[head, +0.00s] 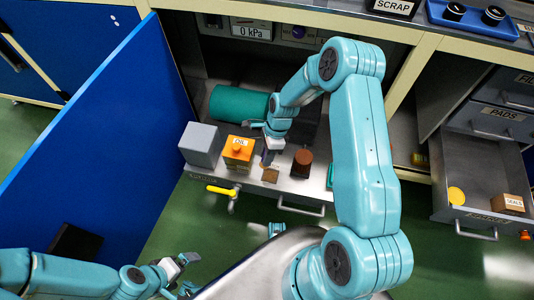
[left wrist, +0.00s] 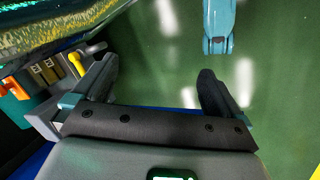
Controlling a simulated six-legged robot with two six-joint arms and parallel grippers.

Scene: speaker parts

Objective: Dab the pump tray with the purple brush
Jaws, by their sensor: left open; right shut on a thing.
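The pump tray (head: 302,187) is the grey pulled-out shelf in the lower cabinet, its front label too small to read. My right gripper (head: 268,147) is over the tray, between an orange oil can and a brown cylinder. It is shut on a small, dark purplish thing (head: 267,158), which looks like the purple brush. Its lower end is close to the tray near a small tan block (head: 270,175); I cannot tell whether it touches. My left gripper (head: 186,275) is open and empty over the green floor; its two fingers show in the left wrist view (left wrist: 157,95).
A grey box (head: 201,144), the oil can (head: 238,150) and the brown cylinder (head: 301,163) stand on the tray. A green cylinder (head: 238,104) lies behind. A yellow-handled tap (head: 222,190) juts out in front. A blue door (head: 115,130) stands open at left; an open drawer (head: 450,208) is at right.

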